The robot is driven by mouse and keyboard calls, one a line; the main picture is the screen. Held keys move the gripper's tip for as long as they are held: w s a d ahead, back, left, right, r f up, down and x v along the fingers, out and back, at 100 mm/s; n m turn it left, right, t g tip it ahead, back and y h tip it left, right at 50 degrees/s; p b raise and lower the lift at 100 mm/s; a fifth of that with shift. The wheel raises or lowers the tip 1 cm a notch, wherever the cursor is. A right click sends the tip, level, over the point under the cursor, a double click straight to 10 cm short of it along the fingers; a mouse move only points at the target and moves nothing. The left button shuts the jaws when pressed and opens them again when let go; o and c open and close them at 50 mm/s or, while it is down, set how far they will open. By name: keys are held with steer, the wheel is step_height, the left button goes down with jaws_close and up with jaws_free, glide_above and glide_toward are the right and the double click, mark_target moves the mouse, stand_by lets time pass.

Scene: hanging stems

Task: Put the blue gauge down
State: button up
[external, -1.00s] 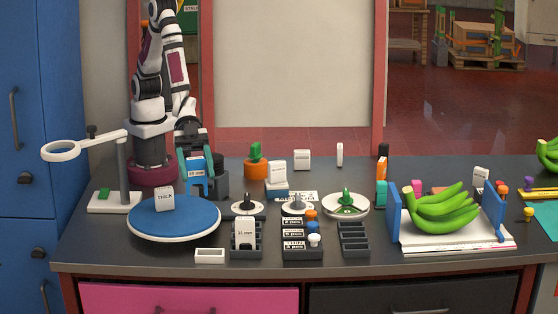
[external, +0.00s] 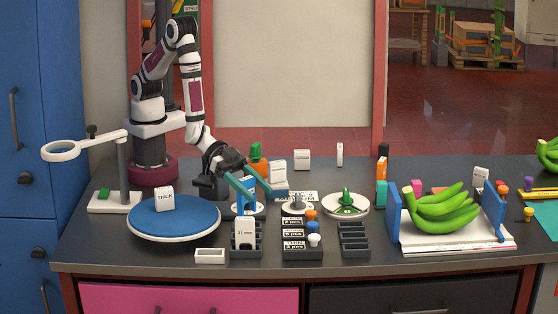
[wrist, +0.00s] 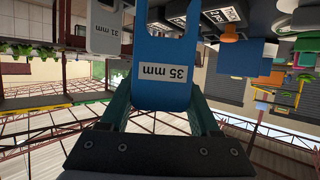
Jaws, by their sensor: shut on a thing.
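The blue gauge (external: 247,186) is between the fingers of my gripper (external: 252,189) in the external view, partly hidden by them. In the wrist view the blue gauge (wrist: 163,62) fills the upper middle, its label reading "35 mm", with a teal finger of my gripper (wrist: 163,112) on each side. My gripper is shut on it. The gauge is over or at a small white round stand (external: 240,211) behind the dark slotted rack (external: 246,252). I cannot tell whether it touches anything below.
A white gauge (external: 244,234) stands in the slotted rack and shows in the wrist view (wrist: 104,30), marked "31 mm". A blue turntable (external: 185,219) carries a "THICK" block (external: 164,199). Green bananas (external: 440,208) lie at right. An empty dark rack (external: 354,240) stands right of centre.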

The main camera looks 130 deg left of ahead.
steer(key=shift+f, duration=1.2)
steer(key=shift+f, duration=0.35)
steer(key=o, duration=1.4)
steer(key=shift+r, duration=0.15)
steer(key=s+a+r+m+g, duration=0.2)
steer(key=s+r+g, duration=0.2)
steer(key=s, duration=0.8)
steer(key=s+a+r+m+g+y, duration=0.1)
steer(key=s+a+r+g, duration=0.2)
steer(key=s, duration=0.9)
steer(key=s+a+r+m+g, duration=0.2)
steer(key=s+r+g, duration=0.4)
steer(key=s, duration=0.7)
steer(key=shift+a+r+m+g+y, duration=0.3)
steer(key=shift+a+r+y, duration=0.15)
steer(key=shift+r, duration=0.35)
